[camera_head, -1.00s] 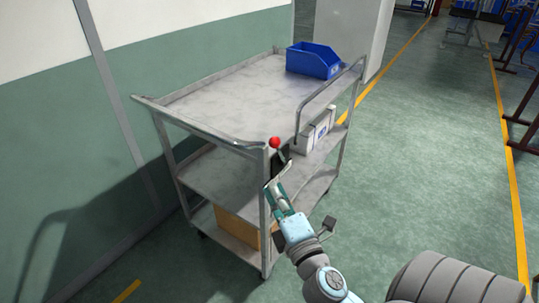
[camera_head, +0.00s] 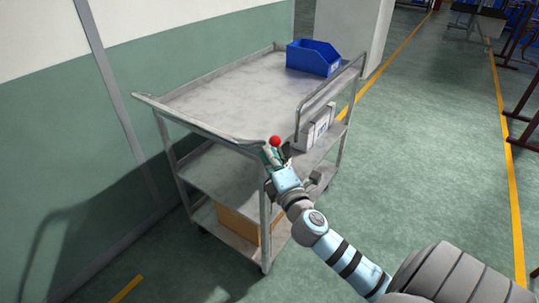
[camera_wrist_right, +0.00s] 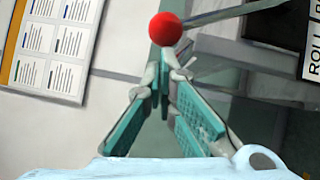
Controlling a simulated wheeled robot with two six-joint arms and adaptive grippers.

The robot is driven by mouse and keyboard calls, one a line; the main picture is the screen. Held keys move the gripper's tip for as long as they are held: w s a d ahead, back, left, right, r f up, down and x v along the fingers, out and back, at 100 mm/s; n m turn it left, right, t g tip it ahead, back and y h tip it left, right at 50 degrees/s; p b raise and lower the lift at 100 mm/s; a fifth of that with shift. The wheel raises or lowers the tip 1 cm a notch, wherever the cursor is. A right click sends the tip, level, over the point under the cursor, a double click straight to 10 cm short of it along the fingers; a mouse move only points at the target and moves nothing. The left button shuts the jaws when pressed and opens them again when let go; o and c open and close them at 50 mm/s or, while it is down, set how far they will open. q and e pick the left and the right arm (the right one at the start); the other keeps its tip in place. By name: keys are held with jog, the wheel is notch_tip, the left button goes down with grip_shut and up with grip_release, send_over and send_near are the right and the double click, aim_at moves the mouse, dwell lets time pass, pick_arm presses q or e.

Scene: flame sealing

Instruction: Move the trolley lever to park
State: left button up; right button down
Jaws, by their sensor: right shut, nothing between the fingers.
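The metal trolley (camera_head: 225,107) stands by the wall. Its lever ends in a red ball knob (camera_head: 275,141) at the near right corner of the top shelf. In the right wrist view the red knob (camera_wrist_right: 165,29) sits just beyond the fingertips, with the lever's grey rod (camera_wrist_right: 215,15) running off to the upper right. My right gripper (camera_head: 269,154) is at the knob, its fingertips (camera_wrist_right: 167,68) close together with nothing between them. I cannot tell whether they touch the knob. A label reading "ROLL" (camera_wrist_right: 311,45) is partly cut off at the right edge. My left gripper is not in view.
A blue bin (camera_head: 313,59) stands on the top shelf's far end. A white box (camera_head: 315,128) is on the shelf below, and a cardboard box (camera_head: 237,225) on the bottom shelf. The green floor (camera_head: 430,150) right of the trolley is clear.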

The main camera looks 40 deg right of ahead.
jog(key=w+d+r+m+g+p, duration=0.1)
jog(key=d+p, duration=0.3)
jog(key=d, duration=0.4)
jog(key=w+d+r+m+g+p, duration=0.1)
jog(key=w+d+r+m+p, duration=0.2)
jog(key=d, duration=0.6)
jog(key=shift+w+d+r+g+y+p, duration=0.2)
jog(key=shift+w+r+g+y+p, duration=0.25)
jog(key=shift+p, duration=0.7)
jog(key=shift+w+f, duration=0.1)
jog(key=shift+f, duration=0.1)
jog(key=shift+a+t, duration=0.1)
jog(key=shift+t, duration=0.15)
